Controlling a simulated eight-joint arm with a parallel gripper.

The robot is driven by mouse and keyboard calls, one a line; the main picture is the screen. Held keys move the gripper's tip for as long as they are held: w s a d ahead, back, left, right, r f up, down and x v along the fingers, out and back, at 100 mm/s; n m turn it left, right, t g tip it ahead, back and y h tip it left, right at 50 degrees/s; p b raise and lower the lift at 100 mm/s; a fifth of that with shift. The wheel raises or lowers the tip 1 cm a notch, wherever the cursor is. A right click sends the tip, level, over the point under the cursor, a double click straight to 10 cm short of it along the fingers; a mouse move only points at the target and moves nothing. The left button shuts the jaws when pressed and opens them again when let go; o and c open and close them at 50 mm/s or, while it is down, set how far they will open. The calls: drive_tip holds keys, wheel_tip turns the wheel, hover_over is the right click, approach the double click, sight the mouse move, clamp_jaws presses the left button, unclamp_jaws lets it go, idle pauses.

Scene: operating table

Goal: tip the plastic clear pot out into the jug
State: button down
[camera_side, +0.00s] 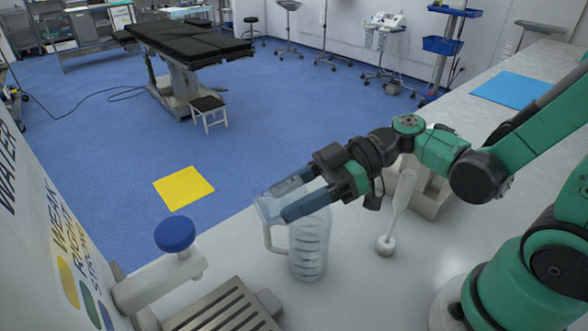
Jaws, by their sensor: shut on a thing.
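The clear jug (308,252) stands upright on the pale counter, with ribbed sides and a handle on its left. My gripper (277,202) is above the jug and reaches across its top from the right. It is shut on the clear plastic pot (268,208), which shows faintly between the fingertips at the upper left of the jug. The fingers hide part of the pot and the jug's rim. I cannot tell the pot's exact tilt or whether anything is in it.
A white stirrer-like tool (398,205) stands upright on the counter right of the jug. A dispenser with a blue knob (175,234) and a slatted drip tray (226,308) are at the lower left. A blue mat (512,89) lies at the back right.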

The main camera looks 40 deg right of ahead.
sight(300, 179)
drive_tip(key=shift+s+d+r+t+y, duration=0.1)
drive_tip(key=shift+r+t+y, duration=0.05)
drive_tip(key=shift+r+y, duration=0.3)
drive_tip(key=shift+d+r+t+y, duration=0.1)
drive_tip(key=shift+r+t+y, duration=0.05)
drive_tip(key=shift+r+y, duration=0.25)
idle(0.5)
drive_tip(key=shift+d+r+t+y+b, duration=0.1)
drive_tip(key=shift+r+t+y+b, duration=0.1)
drive_tip(key=shift+r+y+b, duration=0.55)
drive_tip(key=shift+d+r+t+y, duration=0.1)
drive_tip(key=shift+r+t+y, duration=0.15)
drive_tip(key=shift+r, duration=0.9)
idle(1.5)
drive_tip(key=f+h, duration=0.1)
drive_tip(key=f+g+h, duration=0.1)
drive_tip(key=f, duration=0.1)
drive_tip(key=f+h, duration=0.1)
drive_tip(key=f, duration=0.1)
drive_tip(key=shift+a+g, duration=0.25)
drive_tip(key=shift+a, duration=0.15)
drive_tip(key=shift+f+h, duration=0.25)
drive_tip(key=shift+h, duration=0.1)
drive_tip(key=shift+r+h, duration=0.2)
drive_tip(key=shift+h, duration=0.1)
